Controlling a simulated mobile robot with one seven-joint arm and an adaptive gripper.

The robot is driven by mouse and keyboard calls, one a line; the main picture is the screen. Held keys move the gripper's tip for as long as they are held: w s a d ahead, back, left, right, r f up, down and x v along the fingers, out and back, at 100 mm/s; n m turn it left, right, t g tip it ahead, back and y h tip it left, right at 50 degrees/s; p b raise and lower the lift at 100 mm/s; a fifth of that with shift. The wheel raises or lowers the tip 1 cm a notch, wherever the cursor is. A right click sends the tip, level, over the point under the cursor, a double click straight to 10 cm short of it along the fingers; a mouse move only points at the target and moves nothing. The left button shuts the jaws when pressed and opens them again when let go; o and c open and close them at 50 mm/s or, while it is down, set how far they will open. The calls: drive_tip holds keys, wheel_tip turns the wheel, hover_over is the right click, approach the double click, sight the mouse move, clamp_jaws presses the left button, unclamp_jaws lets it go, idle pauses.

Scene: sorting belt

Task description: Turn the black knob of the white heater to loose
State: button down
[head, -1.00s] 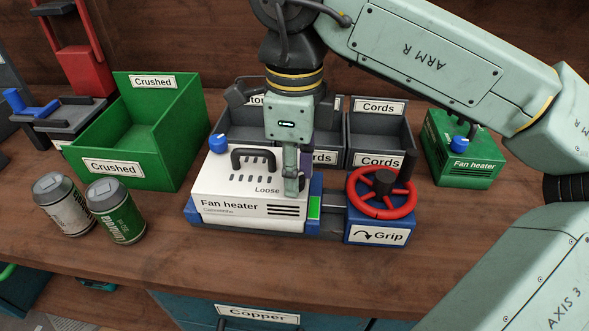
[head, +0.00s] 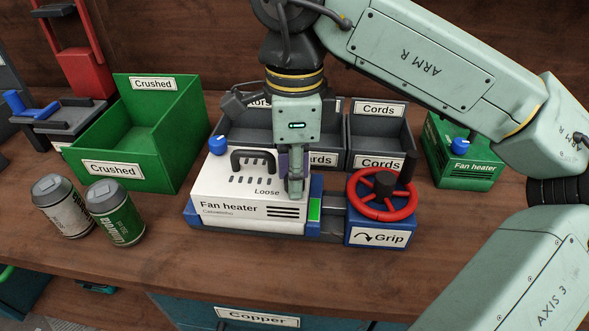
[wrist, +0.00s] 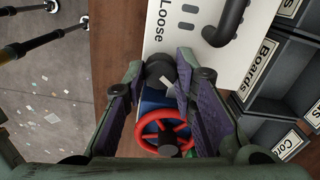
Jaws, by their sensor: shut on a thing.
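The white fan heater (head: 235,192) sits upright in a blue clamp; "Loose" is printed on its top near the right edge. Its black knob (wrist: 160,69) shows between my fingers in the wrist view, with a pale mark beside it. My gripper (head: 294,190) points down over the heater's right end and is shut on the knob. In the head view the fingers hide most of the knob. The wrist view shows the purple-lined finger pads on both sides of it.
A red handwheel (head: 381,196) stands right of the heater. A black handle (head: 254,158) and a blue knob (head: 217,145) rise from its top. Grey bins (head: 378,148) stand behind, a green crate (head: 130,175) and two cans (head: 115,212) left, a green heater (head: 463,160) right.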

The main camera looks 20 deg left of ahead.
drive_tip(key=c, duration=1.3)
unclamp_jaws()
wheel_tip(320, 180, up, 12)
